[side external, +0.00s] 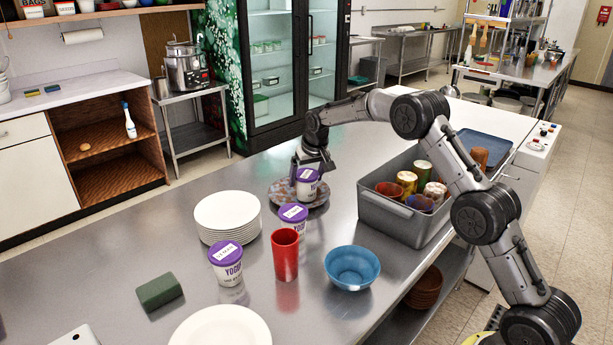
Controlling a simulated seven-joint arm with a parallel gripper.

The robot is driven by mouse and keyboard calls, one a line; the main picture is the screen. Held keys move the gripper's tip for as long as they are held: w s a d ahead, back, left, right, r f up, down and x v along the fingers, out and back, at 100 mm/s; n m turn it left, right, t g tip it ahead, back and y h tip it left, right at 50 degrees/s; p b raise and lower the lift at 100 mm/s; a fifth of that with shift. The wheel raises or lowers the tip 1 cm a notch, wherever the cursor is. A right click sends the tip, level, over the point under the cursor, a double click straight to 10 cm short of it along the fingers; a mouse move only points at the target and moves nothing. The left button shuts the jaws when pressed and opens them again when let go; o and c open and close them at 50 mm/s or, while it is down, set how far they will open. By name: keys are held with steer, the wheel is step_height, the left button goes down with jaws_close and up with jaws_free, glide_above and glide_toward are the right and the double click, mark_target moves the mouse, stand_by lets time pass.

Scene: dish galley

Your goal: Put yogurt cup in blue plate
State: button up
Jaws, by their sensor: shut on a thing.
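My gripper (311,168) is over the far middle of the steel counter, shut on a white yogurt cup (306,190) with a purple lid. The cup is upright. It is over a round, patterned, blue-grey and brown plate (278,195), within its outline. I cannot tell whether the cup's base touches the plate. Two similar yogurt cups stand nearer on the counter: one (292,221) just in front of the plate, the other (227,268) further left and nearer.
A stack of white plates (227,214), a red cup (286,256), a blue bowl (352,267), a green sponge (160,291) and a white plate (220,330) stand nearby. A grey bin (400,226) of cups is right. The counter left of the plate stack is clear.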

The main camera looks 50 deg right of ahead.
steer(key=shift+f, duration=0.2)
steer(key=o, duration=1.2)
steer(key=shift+c, duration=0.2)
steer(key=shift+r, duration=0.5)
steer(key=v, duration=1.2)
steer(key=s+a+r+n, duration=0.1)
steer(key=s+a+r, duration=0.2)
steer(key=s, duration=0.4)
steer(key=s+a+r+n, duration=0.1)
steer(key=s+a+r, duration=0.2)
steer(key=s, duration=0.4)
steer(key=s+a+r, duration=0.3)
steer(key=s, duration=0.3)
steer(key=s+a+f+n+y, duration=0.1)
steer(key=s+a+f, duration=0.1)
steer(key=s, duration=0.9)
steer(key=s+a+f+n+t, duration=0.1)
steer(key=s+f, duration=0.4)
steer(key=s, duration=0.6)
steer(key=shift+s+a+n+y, duration=0.15)
steer(key=shift+a+n+y, duration=0.2)
steer(key=shift+a, duration=0.25)
steer(key=shift+f, duration=0.1)
